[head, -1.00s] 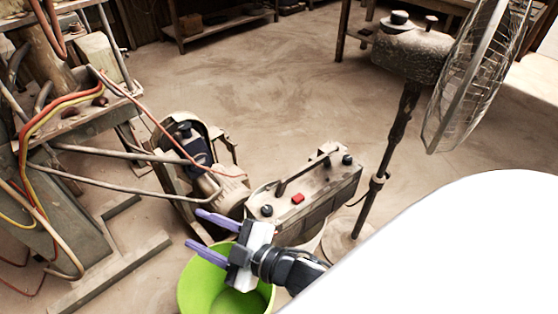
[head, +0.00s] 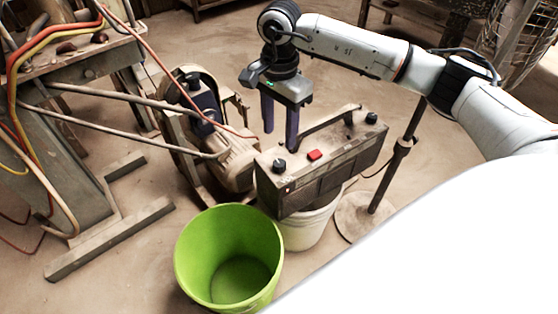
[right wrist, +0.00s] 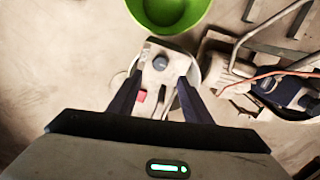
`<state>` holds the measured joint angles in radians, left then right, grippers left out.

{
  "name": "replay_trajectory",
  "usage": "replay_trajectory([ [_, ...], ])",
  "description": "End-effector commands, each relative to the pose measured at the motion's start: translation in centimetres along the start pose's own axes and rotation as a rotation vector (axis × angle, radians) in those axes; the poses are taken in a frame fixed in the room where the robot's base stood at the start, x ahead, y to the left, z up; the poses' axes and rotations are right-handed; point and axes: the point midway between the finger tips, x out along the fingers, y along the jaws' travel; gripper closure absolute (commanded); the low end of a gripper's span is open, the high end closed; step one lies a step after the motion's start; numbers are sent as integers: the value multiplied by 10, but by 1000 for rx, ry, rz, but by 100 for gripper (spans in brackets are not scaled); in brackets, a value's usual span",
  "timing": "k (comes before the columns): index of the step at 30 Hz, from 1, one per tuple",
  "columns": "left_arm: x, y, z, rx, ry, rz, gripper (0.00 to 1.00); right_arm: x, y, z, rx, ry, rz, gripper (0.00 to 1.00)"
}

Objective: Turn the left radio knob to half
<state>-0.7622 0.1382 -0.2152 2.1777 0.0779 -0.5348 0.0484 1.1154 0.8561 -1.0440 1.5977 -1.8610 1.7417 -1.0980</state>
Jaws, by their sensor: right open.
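The radio (head: 318,168) is a dusty box with a carry handle and a red button (head: 314,155) on top, standing on a white bucket. Its left knob (head: 280,165) is dark and sits at the left end of the top; another dark knob (head: 371,118) is at the right end. My right gripper (head: 279,140) is open and empty, pointing down above and behind the left end of the radio. In the right wrist view the left knob (right wrist: 160,63) shows beyond and between the two fingertips (right wrist: 158,86), apart from them. My left gripper is not in view.
A green bucket (head: 190,248) stands in front and left of the radio. A motor machine (head: 235,160) is close behind its left end. A white bucket (head: 305,232) is under the radio. A fan stand (head: 392,165) rises at right. Hoses and a metal frame fill the left.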

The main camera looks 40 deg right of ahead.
Motion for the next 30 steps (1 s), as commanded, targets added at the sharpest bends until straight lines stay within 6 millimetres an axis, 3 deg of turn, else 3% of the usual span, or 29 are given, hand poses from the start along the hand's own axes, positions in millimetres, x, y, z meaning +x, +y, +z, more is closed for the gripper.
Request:
replay_trajectory([
  [16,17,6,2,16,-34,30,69,88,1,-1,0,4,3,55],
  [21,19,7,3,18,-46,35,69,99,0,-1,-1,3,1,55],
  [30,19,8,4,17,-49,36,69,100,0,-1,-1,3,1,57],
])
